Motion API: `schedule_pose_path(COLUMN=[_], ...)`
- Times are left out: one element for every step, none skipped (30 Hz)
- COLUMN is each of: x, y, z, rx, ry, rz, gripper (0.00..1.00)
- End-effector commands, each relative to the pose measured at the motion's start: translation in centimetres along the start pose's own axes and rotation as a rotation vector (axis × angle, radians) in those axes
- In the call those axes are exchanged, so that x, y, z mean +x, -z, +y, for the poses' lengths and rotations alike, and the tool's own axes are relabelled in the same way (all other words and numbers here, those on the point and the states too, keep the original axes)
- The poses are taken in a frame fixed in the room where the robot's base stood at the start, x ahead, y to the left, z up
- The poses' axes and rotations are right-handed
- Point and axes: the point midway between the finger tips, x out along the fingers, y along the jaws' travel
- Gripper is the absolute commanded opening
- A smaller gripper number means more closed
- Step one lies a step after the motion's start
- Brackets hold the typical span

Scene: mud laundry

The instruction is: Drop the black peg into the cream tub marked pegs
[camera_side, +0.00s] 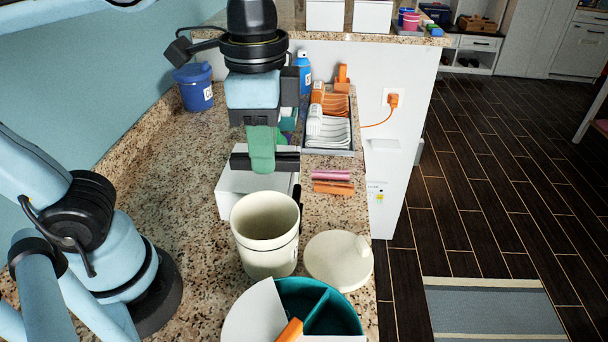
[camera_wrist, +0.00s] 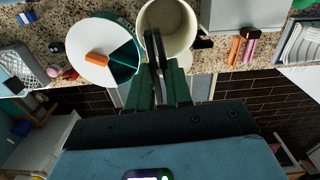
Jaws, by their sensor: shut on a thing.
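The black peg (camera_side: 288,162) is held crosswise between the green fingers of my gripper (camera_side: 262,160). In the wrist view the peg (camera_wrist: 154,50) shows as two dark prongs in front of the tub's opening. My gripper (camera_wrist: 165,88) is shut on it. The cream tub (camera_side: 266,256) stands upright and open on the counter, nearer the side camera than my gripper; its rim lies lower than the peg in the picture. It also shows in the wrist view (camera_wrist: 183,53). Any lettering on it is unreadable here.
A cream lid (camera_side: 335,262) lies right of the tub. A round teal container (camera_side: 343,315) with white sections stands in front. Pink and orange pegs (camera_side: 333,187) lie behind the lid, with a white box (camera_side: 235,190) behind the tub. The counter's right edge is close.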

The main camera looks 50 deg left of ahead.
Motion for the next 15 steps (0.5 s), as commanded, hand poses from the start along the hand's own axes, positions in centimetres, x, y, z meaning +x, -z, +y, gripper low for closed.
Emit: schedule_pose_path(x=[0.6, 0.9, 1.4, 1.7, 2.1, 2.5, 2.9, 3.2, 3.6, 3.9, 4.1, 4.4, 4.6, 4.7, 4.9], y=[0.0, 0.0, 0.0, 0.0, 0.0, 0.0, 0.0, 0.0, 0.0, 0.0, 0.0, 0.0, 0.0, 0.0, 0.0], z=[0.0, 0.0, 0.0, 0.0, 0.0, 0.0, 0.0, 0.0, 0.0, 0.0, 0.0, 0.0, 0.0, 0.0, 0.0], rx=[0.0, 0.0, 0.0, 0.0, 0.0, 0.0, 0.0, 0.0, 0.0, 0.0, 0.0, 0.0, 0.0, 0.0, 0.0], ry=[0.0, 0.0, 0.0, 0.0, 0.0, 0.0, 0.0, 0.0, 0.0, 0.0, 0.0, 0.0, 0.0, 0.0, 0.0], rz=[0.0, 0.0, 0.0, 0.0, 0.0, 0.0, 0.0, 0.0, 0.0, 0.0, 0.0, 0.0, 0.0, 0.0, 0.0], gripper=[0.0, 0.0, 0.0, 0.0, 0.0, 0.0, 0.0, 0.0, 0.0, 0.0, 0.0, 0.0, 0.0, 0.0, 0.0])
